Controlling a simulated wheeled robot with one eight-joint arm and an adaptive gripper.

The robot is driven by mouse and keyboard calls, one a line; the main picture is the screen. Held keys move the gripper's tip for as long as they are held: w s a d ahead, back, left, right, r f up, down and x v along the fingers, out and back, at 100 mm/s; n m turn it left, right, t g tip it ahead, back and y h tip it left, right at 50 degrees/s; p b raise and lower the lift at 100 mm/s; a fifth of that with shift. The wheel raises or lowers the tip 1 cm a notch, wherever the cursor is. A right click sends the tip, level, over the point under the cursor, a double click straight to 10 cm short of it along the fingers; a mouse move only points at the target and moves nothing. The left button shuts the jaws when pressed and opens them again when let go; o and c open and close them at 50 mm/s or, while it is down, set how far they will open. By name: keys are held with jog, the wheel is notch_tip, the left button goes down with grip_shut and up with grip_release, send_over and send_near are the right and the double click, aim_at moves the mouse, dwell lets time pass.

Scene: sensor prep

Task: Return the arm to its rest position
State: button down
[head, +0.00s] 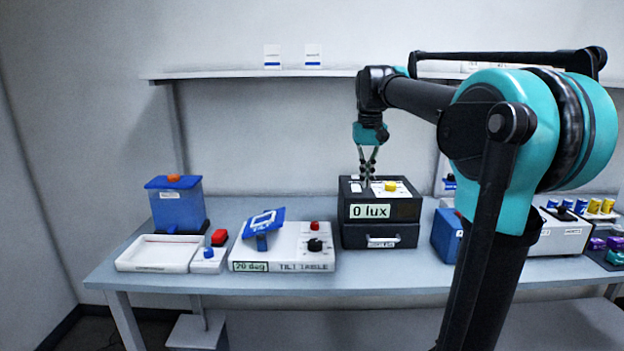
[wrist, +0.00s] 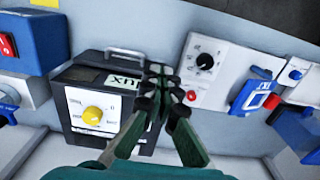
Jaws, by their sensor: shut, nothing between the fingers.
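My arm reaches in from the right in the head view and bends down over the bench. My gripper (head: 367,178) points down just above or in front of the black lux box (head: 382,236); I cannot tell whether it touches the box. The box has a "0 lux" display, a yellow knob (head: 390,186) on top and a drawer front with a handle. In the wrist view my gripper (wrist: 157,75) has its fingertips together with nothing between them. The lux box (wrist: 75,125) and its yellow knob (wrist: 93,114) lie to the left there.
A tilt table (head: 284,247) reading 20 deg stands left of the box. Further left are a white tray (head: 158,267) and a blue container (head: 178,208). A blue block (head: 446,236) and several coloured items are on the right. A shelf (head: 250,74) runs above the bench.

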jog(key=s+d+f+t, duration=0.2)
jog(key=s+f, duration=0.9)
jog(key=f, duration=0.5)
jog(key=s+d+f+t, duration=0.2)
jog(key=s+f, duration=0.9)
jog(key=f, duration=0.6)
jog(key=shift+s, duration=0.2)
jog(key=shift+r, duration=0.1)
